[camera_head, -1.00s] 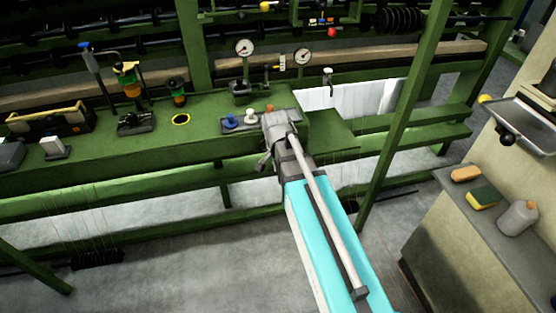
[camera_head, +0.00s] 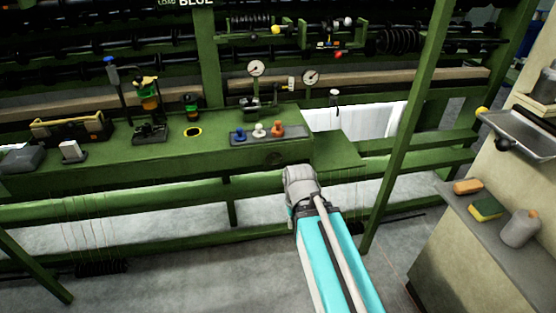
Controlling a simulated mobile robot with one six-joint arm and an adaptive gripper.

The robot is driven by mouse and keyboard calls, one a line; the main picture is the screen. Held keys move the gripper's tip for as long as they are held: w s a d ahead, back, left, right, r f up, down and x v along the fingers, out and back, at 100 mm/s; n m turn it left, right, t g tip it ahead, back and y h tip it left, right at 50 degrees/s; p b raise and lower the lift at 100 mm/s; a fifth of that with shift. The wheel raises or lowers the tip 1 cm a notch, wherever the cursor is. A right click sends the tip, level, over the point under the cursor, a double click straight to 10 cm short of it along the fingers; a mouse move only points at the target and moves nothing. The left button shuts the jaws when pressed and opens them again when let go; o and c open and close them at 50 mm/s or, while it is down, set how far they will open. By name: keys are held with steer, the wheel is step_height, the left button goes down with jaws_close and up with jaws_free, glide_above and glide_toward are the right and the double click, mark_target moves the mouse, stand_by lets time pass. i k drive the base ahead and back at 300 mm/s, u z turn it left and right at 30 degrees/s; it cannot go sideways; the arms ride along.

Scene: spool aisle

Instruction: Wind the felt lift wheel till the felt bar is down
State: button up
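I cannot make out a wheel that is clearly the felt lift wheel. The grey end of my arm (camera_head: 301,186) is in front of the bench's lower edge, right of the middle. It hides my fingers, so their opening and anything between them cannot be seen.
The green bench (camera_head: 110,165) carries blue, white and orange knobs (camera_head: 259,131), two gauges (camera_head: 256,68), and a tool tray (camera_head: 68,127). A slanted green post (camera_head: 405,145) stands right of my arm. A cabinet (camera_head: 465,255) with a sponge (camera_head: 486,208) is at the right.

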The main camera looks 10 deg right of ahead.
mark_target(273, 154)
steer(key=u, duration=0.15)
steer(key=i, duration=0.5)
steer(key=z, duration=1.15)
